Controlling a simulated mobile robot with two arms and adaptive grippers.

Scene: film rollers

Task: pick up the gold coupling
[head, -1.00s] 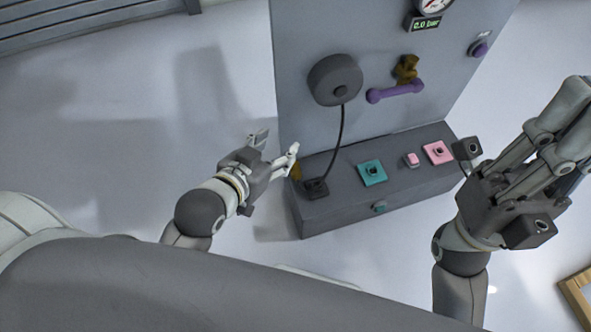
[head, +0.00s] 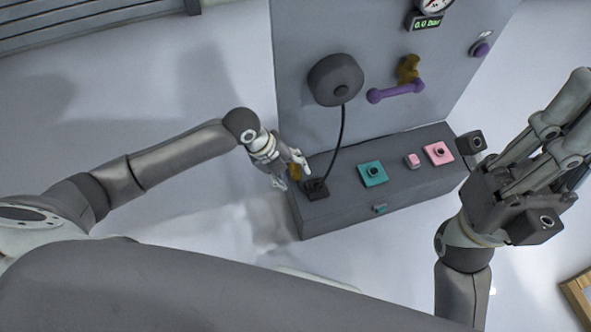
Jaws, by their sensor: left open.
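The gold coupling (head: 296,172) is a small gold piece at the left end of the grey console's top, partly hidden by my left gripper. My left gripper (head: 292,177) is open, with one finger on each side of the coupling in the picture. I cannot tell whether the fingers touch it. Next to it, a black block (head: 315,188) sits at the lower end of a dark hose (head: 340,140). My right gripper (head: 574,115) is at the right, well away from the coupling, with its fingers pointing up.
The grey console (head: 345,208) carries a teal fitting (head: 372,173), a pink button (head: 412,160) and a pink fitting (head: 438,153). Above are a dark hose reel (head: 336,80), a purple handle (head: 395,91) and a brass part (head: 408,68). The floor at left is clear.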

